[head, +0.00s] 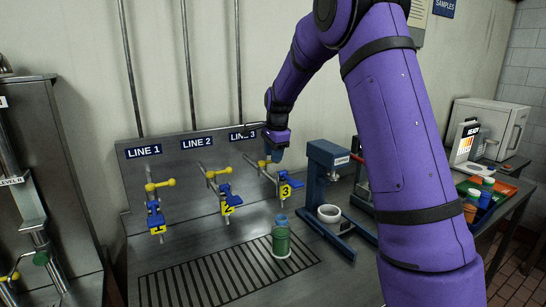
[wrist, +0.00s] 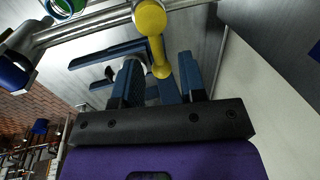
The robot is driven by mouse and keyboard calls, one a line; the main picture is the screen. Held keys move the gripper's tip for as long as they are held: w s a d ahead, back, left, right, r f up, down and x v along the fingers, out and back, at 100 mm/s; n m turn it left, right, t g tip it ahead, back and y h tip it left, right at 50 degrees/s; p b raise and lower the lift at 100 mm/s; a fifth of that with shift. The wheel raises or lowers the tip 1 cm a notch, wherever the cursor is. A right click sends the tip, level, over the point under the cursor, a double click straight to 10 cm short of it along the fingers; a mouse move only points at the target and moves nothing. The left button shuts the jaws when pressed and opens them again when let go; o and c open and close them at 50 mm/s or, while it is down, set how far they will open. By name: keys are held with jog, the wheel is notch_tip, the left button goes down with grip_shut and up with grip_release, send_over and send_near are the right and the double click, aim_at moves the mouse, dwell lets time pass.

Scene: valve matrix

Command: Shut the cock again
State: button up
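The LINE 3 cock (head: 263,164) has a yellow lever on a steel pipe beside a blue body with a yellow tag 3 (head: 285,190). My gripper (head: 272,152) is at this lever and hides part of it in the head view. In the wrist view my gripper (wrist: 160,80) is open, and the yellow lever (wrist: 157,45) reaches down between its two blue fingers. Space shows beside the lever's end; contact cannot be made out. The LINE 1 cock (head: 160,184) and LINE 2 cock (head: 216,174) have similar yellow levers pointing to the right.
A green jar (head: 281,242) stands on the slotted drain grate (head: 215,282). A blue capper stand (head: 325,170) with a white ring on its base is close to the right of LINE 3. Trays and a white cabinet (head: 490,125) are farther right.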

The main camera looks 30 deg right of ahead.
notch_tip(320, 180, up, 9)
jog(key=s, duration=0.2)
jog(key=shift+r, duration=0.2)
dwell(0.4)
jog(key=s+a+r+n+t, duration=0.1)
jog(key=s+a+r+n, duration=0.15)
jog(key=s, duration=0.45)
jog(key=s+a+r+n, duration=0.2)
jog(key=s+n, duration=0.1)
jog(key=s, duration=0.3)
jog(key=s+a+r+n+t, duration=0.1)
jog(key=s+a+r+n, duration=0.15)
jog(key=s, duration=0.45)
jog(key=s+a+f+n, duration=0.2)
jog(key=s+n, duration=0.3)
jog(key=s, duration=0.5)
jog(key=s+a+f+n+t, duration=0.1)
jog(key=s+n, duration=0.3)
jog(key=s, duration=0.6)
jog(key=shift+a+f+n, duration=0.4)
jog(key=shift+a+f, duration=0.2)
jog(key=shift+f, duration=0.3)
